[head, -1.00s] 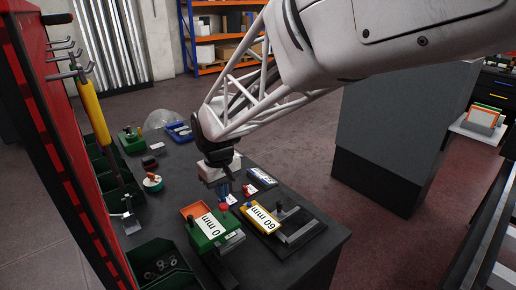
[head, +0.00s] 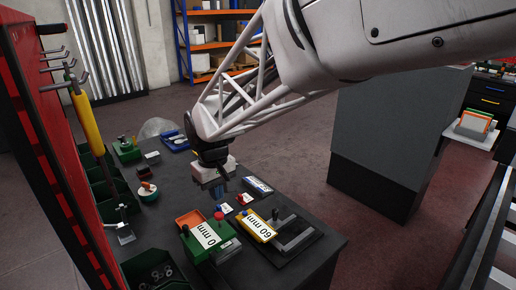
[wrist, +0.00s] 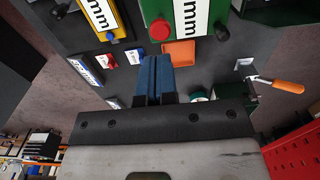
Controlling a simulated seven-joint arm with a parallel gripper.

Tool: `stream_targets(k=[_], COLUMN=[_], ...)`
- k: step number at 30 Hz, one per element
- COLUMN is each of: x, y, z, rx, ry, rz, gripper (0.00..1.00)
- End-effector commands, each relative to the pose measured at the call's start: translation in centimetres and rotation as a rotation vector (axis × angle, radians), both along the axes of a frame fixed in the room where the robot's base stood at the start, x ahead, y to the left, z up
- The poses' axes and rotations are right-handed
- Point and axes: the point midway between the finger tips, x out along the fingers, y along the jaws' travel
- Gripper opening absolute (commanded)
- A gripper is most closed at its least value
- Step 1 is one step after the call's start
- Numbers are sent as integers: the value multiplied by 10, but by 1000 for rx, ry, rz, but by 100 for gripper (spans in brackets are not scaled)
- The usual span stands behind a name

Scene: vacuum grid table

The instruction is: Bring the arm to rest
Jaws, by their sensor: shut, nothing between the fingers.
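My arm reaches from the upper right of the head view over the dark table (head: 175,208). My gripper (head: 217,194) hangs above the table, behind the green 0 mm block. In the wrist view the blue fingers of my gripper (wrist: 153,72) are together with nothing between them. The green block (head: 207,237) has a red knob and an orange tray (head: 190,217) beside it. The yellow 60 mm block (head: 257,227) sits to its right, with a black-handled fixture (head: 290,230).
Small red and white pieces (head: 243,199) and a blue-and-white box (head: 257,186) lie close to the gripper. A red tool panel (head: 45,150) with a yellow-handled tool (head: 85,118) stands at left. A grey cabinet (head: 385,140) stands right of the table.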

Motion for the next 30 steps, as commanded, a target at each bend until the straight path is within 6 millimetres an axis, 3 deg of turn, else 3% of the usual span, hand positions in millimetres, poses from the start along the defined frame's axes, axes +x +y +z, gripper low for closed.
stream_targets(k=[5, 11, 20, 30], x=[-1, -8, -35, -86], y=[-11, -50, -139, -229], z=[4, 16, 38, 51], rx=[4, 13, 35, 56], ry=[-5, -22, -65, -117], rz=[-19, -84, -249, -445], gripper=[0, 0, 0, 0])
